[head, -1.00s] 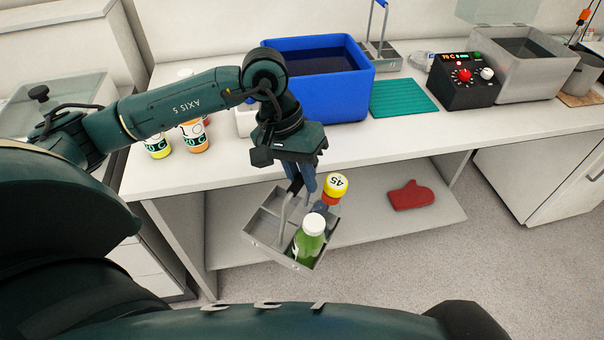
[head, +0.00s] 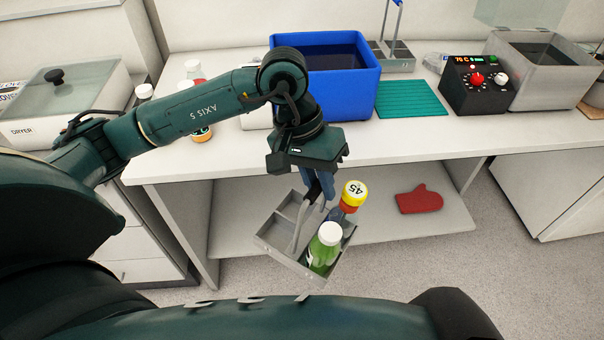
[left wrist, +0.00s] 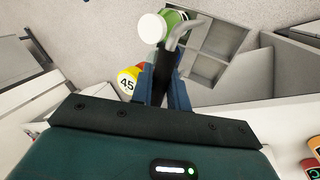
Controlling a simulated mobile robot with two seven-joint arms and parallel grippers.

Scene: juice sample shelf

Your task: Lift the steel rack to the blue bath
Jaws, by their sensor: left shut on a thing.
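The steel rack (head: 276,241) hangs in front of the bench, its tray with several compartments tilted. My left gripper (head: 318,200) is shut on the rack's upright handle. A green bottle with a white cap (head: 323,252) and a bottle with a yellow cap marked 45 (head: 352,196) stand in the rack's right side. The left wrist view shows the rack (left wrist: 222,42), the white cap (left wrist: 152,28) and the yellow cap (left wrist: 128,82) beyond my fingers. The blue bath (head: 345,93), holding dark liquid, stands on the bench behind my left arm. My right gripper is not in view.
A teal mat (head: 411,99) lies right of the bath, beside a black control box (head: 473,86) and a grey bath (head: 545,75). Another rack (head: 395,62) stands behind the mat. A red mitt (head: 419,200) lies on the lower shelf. A dryer (head: 65,100) is at left.

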